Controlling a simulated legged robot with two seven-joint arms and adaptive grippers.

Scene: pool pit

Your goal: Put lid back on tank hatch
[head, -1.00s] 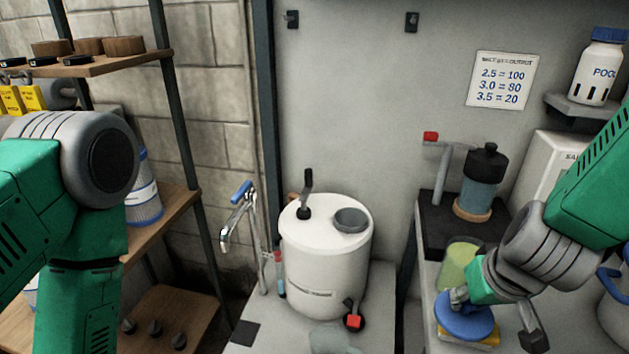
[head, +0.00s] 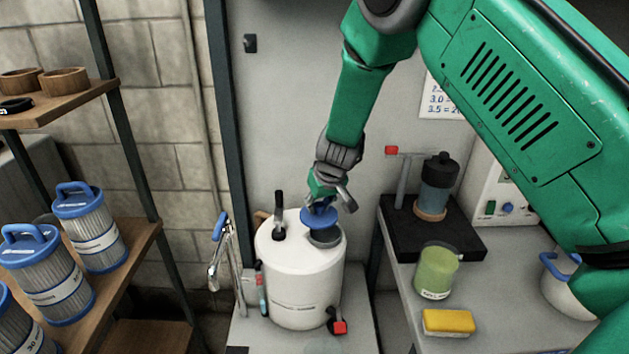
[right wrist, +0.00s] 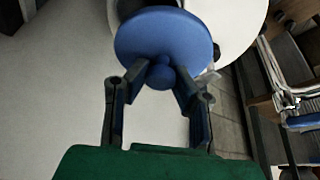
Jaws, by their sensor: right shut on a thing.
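The white tank (head: 297,283) stands on a low grey surface. Its round grey hatch (head: 326,238) is on the top right and is partly hidden by the lid. My right gripper (head: 322,205) is shut on the blue lid (head: 318,216) by its knob and holds it just above the hatch, a little toward its left rear side. In the right wrist view the lid (right wrist: 163,38) fills the space past my fingers (right wrist: 158,85), with the white tank top (right wrist: 235,20) behind it. My left gripper is out of view.
A black lever (head: 279,215) stands up from the tank top, left of the hatch. A red-handled valve (head: 340,327) is low at the tank's front. A yellow sponge (head: 448,321) and green jar (head: 436,272) are on the right counter. Filter cartridges (head: 90,228) line the left shelf.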

